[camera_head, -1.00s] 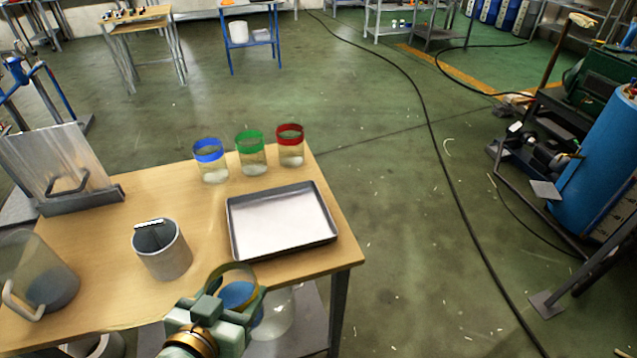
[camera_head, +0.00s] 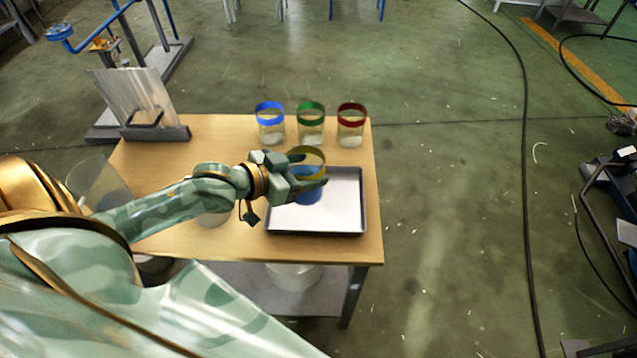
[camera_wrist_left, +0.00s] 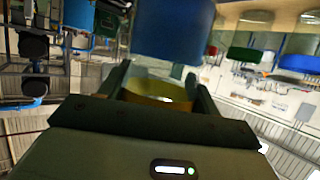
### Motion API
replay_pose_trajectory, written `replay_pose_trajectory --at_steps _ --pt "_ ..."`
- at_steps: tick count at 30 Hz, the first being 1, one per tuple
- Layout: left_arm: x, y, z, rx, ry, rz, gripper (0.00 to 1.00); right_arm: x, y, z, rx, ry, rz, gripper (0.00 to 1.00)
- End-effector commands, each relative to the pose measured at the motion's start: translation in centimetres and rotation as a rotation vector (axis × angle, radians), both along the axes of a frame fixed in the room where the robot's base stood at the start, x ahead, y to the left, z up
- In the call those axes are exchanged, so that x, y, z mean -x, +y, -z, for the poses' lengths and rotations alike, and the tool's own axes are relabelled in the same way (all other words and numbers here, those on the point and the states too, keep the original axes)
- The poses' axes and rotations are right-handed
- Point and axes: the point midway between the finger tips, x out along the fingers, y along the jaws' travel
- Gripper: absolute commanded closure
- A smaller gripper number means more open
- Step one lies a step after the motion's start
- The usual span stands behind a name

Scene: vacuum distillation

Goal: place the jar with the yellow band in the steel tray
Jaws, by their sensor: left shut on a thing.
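The jar with the yellow band (camera_head: 310,160) is clear, with blue contents in its lower part. My left gripper (camera_head: 308,180) is shut on it and holds it over the left part of the steel tray (camera_head: 345,228). I cannot tell whether the jar's base touches the tray. In the left wrist view the yellow band (camera_wrist_left: 158,92) shows between the fingers, with the blue contents (camera_wrist_left: 172,30) beyond it. The tray is shallow with a pale floor, and nothing else is in it. My right gripper is not in view.
Jars with a blue band (camera_head: 270,122), a green band (camera_head: 311,122) and a red band (camera_head: 351,124) stand in a row behind the tray. A metal plate on a stand (camera_head: 140,105) is at the table's back left. A clear pitcher (camera_head: 98,182) is partly hidden behind my arm.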

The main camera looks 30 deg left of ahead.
Motion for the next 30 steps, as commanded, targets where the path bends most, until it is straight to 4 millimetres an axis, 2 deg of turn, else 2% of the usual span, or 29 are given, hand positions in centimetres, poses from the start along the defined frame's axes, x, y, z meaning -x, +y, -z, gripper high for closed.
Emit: replay_pose_trajectory --at_steps 1,3,6,14,19,30 --pt "-1.3 0.1 1.6 0.000 -0.001 -0.001 0.77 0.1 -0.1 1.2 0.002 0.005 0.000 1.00" --pt "-2.4 0.2 3.1 0.000 0.001 -0.001 0.77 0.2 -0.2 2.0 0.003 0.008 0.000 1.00" --pt "-3.6 0.3 4.4 0.000 -0.001 -0.001 0.77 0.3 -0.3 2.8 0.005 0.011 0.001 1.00" --pt "-5.0 0.3 6.0 0.001 -0.002 0.000 0.77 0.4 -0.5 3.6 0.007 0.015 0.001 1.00" --pt "-5.2 0.3 9.0 0.000 0.003 0.001 0.77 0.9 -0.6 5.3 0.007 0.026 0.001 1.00" --pt "-5.2 0.3 9.2 -0.001 -0.001 0.000 0.77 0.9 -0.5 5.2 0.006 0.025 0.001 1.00"
